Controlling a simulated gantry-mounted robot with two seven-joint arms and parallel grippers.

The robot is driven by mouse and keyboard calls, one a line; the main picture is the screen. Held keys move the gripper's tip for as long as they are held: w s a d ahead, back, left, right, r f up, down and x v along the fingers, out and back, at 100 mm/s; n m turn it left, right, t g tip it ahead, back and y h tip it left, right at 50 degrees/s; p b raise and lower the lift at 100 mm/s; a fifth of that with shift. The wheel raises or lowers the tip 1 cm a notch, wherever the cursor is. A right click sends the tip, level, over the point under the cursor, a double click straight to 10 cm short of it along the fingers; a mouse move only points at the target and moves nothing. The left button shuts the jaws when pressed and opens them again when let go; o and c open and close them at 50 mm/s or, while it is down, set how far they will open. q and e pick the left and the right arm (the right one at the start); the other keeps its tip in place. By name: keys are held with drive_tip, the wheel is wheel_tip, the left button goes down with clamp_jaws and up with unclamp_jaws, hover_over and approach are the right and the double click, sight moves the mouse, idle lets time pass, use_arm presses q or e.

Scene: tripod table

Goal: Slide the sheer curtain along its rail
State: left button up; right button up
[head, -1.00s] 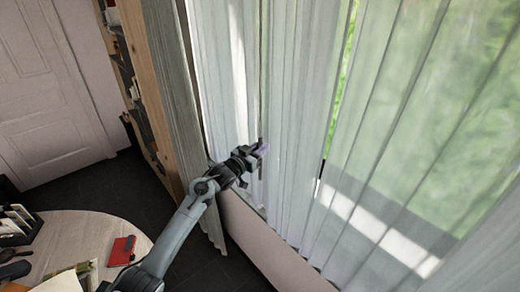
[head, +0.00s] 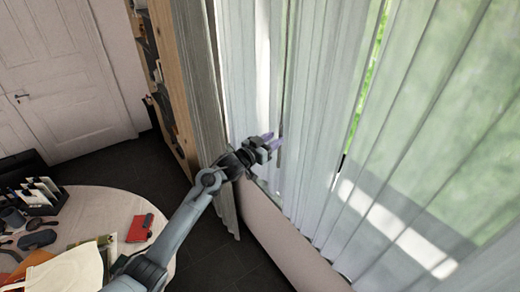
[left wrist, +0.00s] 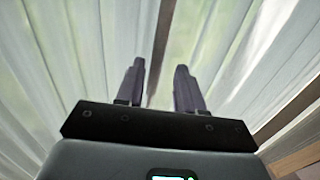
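The sheer curtain (head: 312,120) hangs in pale, see-through vertical folds across the window on the right of the head view. It also fills the left wrist view (left wrist: 235,60). My left gripper (head: 274,143) is in front of the curtain at a narrow gap between its folds. In the left wrist view its two purple-grey fingers (left wrist: 158,82) stand apart, with a dark vertical strip showing between and beyond them. No cloth is clearly pinched between them. Whether the fingertips touch the cloth cannot be told. My right gripper is not in view. The rail is out of view.
A thicker grey curtain (head: 203,90) hangs left of the sheer one, beside a wooden shelf (head: 170,70). A low sill wall (head: 275,235) runs under the window. A round table (head: 110,205) with a red book (head: 139,228) stands at lower left, below my left arm.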

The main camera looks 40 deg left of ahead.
use_arm(q)
drive_tip(key=s+b, duration=0.1)
drive_tip(key=s, duration=0.6)
drive_tip(key=shift+a, duration=0.35)
drive_tip(key=shift+f, duration=0.1)
